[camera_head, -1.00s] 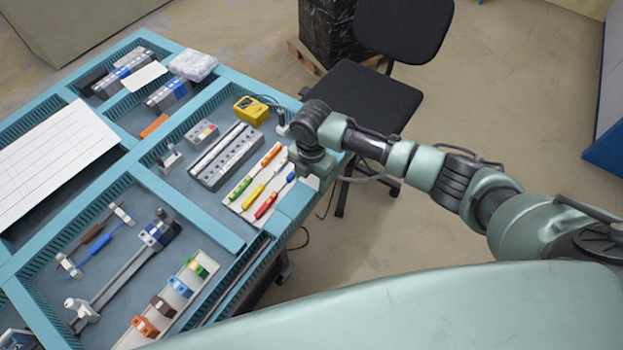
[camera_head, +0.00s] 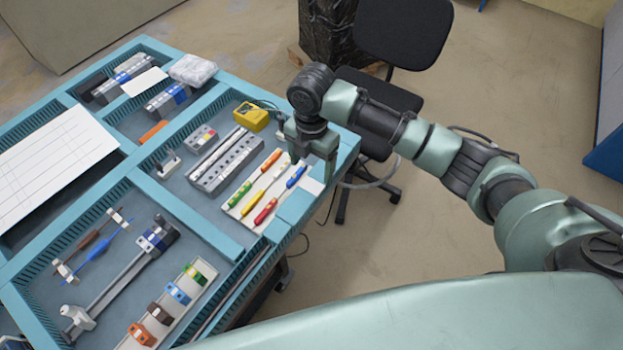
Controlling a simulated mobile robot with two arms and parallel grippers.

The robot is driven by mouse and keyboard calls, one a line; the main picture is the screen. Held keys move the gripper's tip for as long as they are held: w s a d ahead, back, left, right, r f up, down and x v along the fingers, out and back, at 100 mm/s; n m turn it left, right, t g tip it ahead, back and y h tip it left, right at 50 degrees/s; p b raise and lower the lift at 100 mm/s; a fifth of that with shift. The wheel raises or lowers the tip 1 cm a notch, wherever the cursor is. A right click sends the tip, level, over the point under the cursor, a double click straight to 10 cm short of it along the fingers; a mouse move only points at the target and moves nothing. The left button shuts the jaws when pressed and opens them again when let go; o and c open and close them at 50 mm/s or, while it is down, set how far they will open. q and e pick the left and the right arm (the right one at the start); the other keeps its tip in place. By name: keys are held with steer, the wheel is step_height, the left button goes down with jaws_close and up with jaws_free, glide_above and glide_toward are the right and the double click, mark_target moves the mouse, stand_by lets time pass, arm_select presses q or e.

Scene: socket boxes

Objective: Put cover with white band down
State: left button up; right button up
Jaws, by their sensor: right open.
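My right gripper (camera_head: 311,168) hangs over the table's right corner, fingers down and apart, with nothing visible between them. Small orange (camera_head: 140,333), brown (camera_head: 160,311), blue (camera_head: 178,292) and green (camera_head: 194,274) pieces, with pale marks, sit in a row on a light strip (camera_head: 203,271) at the table's front, well away from the gripper. My left gripper is out of view.
A tray of coloured screwdrivers (camera_head: 240,205) lies just left of the gripper. A yellow meter (camera_head: 251,115) and a grey socket strip (camera_head: 225,160) are behind it. A black chair (camera_head: 400,98) stands beyond the table's right edge.

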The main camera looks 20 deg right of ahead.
steer(key=shift+r, duration=1.8)
